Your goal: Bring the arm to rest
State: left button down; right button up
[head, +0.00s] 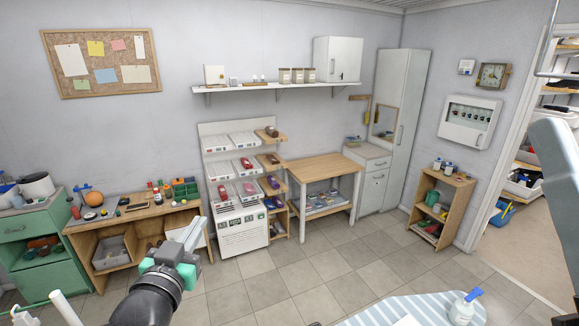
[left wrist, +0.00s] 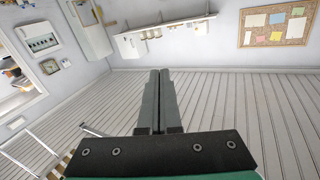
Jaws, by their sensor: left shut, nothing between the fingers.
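My left gripper (head: 192,234) is in the lower left of the head view, raised in front of the wooden bench. Its two fingers are together with nothing between them. In the left wrist view the shut fingers (left wrist: 159,100) point up the picture toward the ceiling boards and an upside-down wall. They touch nothing there. Part of a pale grey arm shows at the right edge of the head view. My right gripper is not seen.
A low wooden bench (head: 150,212) with small items stands behind my left gripper. A tiered rack (head: 232,178) and a wooden table (head: 322,167) stand along the wall. The tiled floor between is clear.

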pick_arm(q)
jog(key=s+r+n+t+h, duration=0.1)
jog(key=s+r+t, duration=0.8)
jog(key=s+r, duration=1.4)
jog(key=shift+s+r, duration=0.4)
jog(key=shift+r, duration=0.2)
jog(key=shift+d, duration=0.1)
